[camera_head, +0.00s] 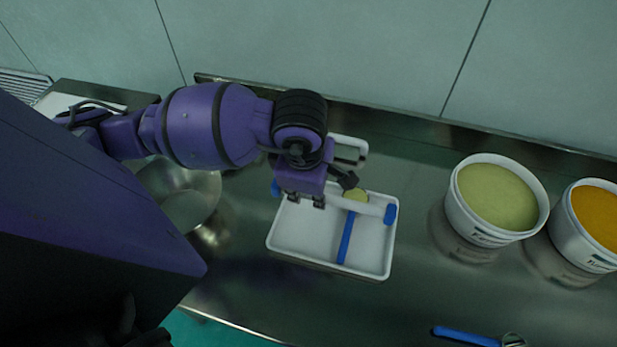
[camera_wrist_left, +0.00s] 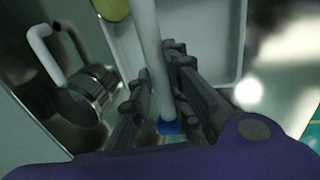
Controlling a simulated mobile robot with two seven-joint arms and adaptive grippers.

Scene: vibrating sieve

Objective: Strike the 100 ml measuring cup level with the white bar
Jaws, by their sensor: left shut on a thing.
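My left gripper (camera_head: 322,194) is shut on the white bar (camera_head: 352,204), which has blue ends. It holds the bar over the white tray (camera_head: 301,246). In the left wrist view the bar (camera_wrist_left: 149,38) runs between the fingers (camera_wrist_left: 158,80), with one blue end near the palm. The measuring cup (camera_head: 356,195) shows yellow-green content level with the far side of the bar. Its blue handle points toward the tray's near edge. The cup (camera_wrist_left: 112,8) is cut off at the top of the left wrist view. I cannot tell whether the bar touches its rim. My right gripper is not in view.
A tub of green powder (camera_head: 497,195) and a tub of orange powder (camera_head: 597,216) stand to the right. A metal bowl (camera_head: 180,190) is at left, partly behind my arm. A blue-handled tool (camera_head: 466,336) lies at the front right. Bench right of the tray is clear.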

